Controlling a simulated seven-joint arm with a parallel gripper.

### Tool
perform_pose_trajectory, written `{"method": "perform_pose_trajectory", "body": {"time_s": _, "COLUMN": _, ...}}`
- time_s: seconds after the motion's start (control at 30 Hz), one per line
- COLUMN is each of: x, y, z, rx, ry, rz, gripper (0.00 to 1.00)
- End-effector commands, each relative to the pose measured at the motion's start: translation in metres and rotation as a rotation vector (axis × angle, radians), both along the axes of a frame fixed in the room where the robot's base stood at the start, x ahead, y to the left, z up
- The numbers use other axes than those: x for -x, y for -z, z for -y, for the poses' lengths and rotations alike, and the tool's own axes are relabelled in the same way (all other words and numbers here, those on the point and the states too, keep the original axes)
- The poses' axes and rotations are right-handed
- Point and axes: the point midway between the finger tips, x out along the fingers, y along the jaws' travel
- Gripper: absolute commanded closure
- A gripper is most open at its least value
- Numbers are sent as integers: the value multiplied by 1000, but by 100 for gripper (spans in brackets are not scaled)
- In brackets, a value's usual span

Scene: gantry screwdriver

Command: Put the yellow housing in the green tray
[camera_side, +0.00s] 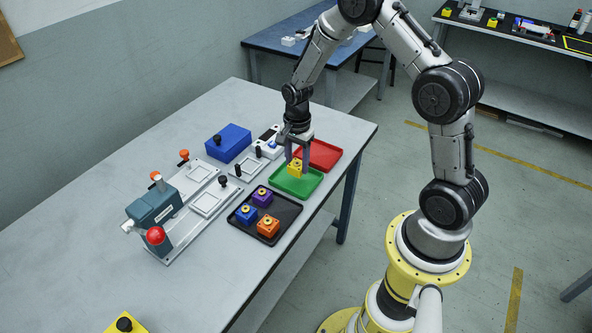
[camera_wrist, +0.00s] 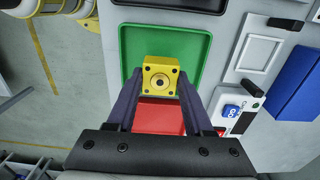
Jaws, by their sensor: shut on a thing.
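The yellow housing (camera_side: 295,167) is a small block with a round hole in its top face. It is between the fingers of my gripper (camera_side: 297,162), which is shut on it. In the wrist view the yellow housing (camera_wrist: 160,77) sits between the two dark fingertips (camera_wrist: 160,88), over the green tray (camera_wrist: 129,58). In the side view the green tray (camera_side: 297,187) lies directly below the housing. I cannot tell whether the housing touches the tray floor.
The red tray (camera_side: 327,154) lies behind the green one. A black tray (camera_side: 284,229) in front holds blue, purple and orange housings. A grey-green machine with a red button (camera_side: 155,235) and a blue box (camera_side: 228,143) stand left. The table's right edge is close.

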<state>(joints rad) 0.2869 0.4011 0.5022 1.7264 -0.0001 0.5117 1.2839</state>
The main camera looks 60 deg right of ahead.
Motion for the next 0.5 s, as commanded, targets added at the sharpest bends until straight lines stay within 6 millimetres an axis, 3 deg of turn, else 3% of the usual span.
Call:
{"method": "perform_pose_trajectory", "body": {"time_s": 0.3, "x": -4, "y": 34, "z": 1, "rx": 0, "ry": 0, "rz": -1, "gripper": 100}}
{"method": "perform_pose_trajectory", "body": {"time_s": 0.5, "x": -5, "y": 36, "z": 1, "rx": 1, "ry": 0, "rz": 2, "gripper": 100}}
